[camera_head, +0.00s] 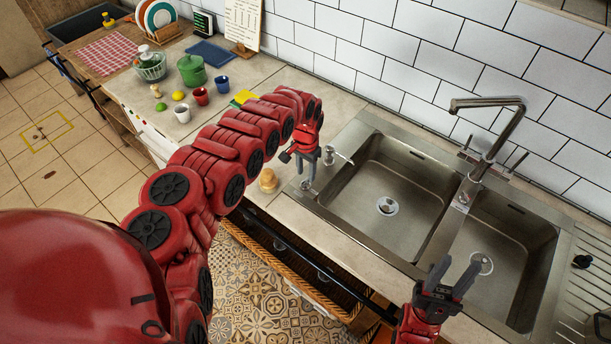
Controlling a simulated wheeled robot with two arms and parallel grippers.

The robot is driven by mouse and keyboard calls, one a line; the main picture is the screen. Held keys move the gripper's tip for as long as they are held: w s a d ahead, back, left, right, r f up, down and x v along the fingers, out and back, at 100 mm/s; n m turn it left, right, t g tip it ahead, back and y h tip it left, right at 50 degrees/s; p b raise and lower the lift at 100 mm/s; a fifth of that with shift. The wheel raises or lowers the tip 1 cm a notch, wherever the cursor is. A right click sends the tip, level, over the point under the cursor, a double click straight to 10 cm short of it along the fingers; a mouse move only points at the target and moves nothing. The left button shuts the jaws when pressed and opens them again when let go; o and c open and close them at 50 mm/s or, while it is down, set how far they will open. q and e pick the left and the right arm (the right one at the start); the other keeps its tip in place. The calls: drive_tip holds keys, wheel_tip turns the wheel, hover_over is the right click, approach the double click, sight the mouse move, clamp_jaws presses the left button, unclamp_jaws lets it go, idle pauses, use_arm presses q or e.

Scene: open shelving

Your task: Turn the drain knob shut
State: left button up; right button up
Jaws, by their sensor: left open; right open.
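A double steel sink (440,220) is set into the counter, with a drain (387,206) in the left basin and another drain (481,264) in the right basin. A small round metal knob (305,186) sits on the sink's left front rim; it looks like the drain knob, but its setting is too small to read. My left gripper (306,173) is open and points down just above this knob; I cannot tell whether it touches. My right gripper (457,267) is open and empty over the front of the right basin.
A faucet (492,140) rises behind the basins. A soap dispenser (329,155) stands close to my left gripper, and a wooden knob-shaped item (268,180) is left of it. A black round piece (582,261) lies on the drainboard. Cups and a green pot (191,70) are farther left.

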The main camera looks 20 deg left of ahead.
sight(305, 180)
use_arm(q)
wheel_tip(305, 180, down, 3)
drive_tip(key=shift+r, duration=0.1)
drive_tip(key=shift+a+f, duration=0.1)
drive_tip(key=shift+f, duration=0.4)
clamp_jaws()
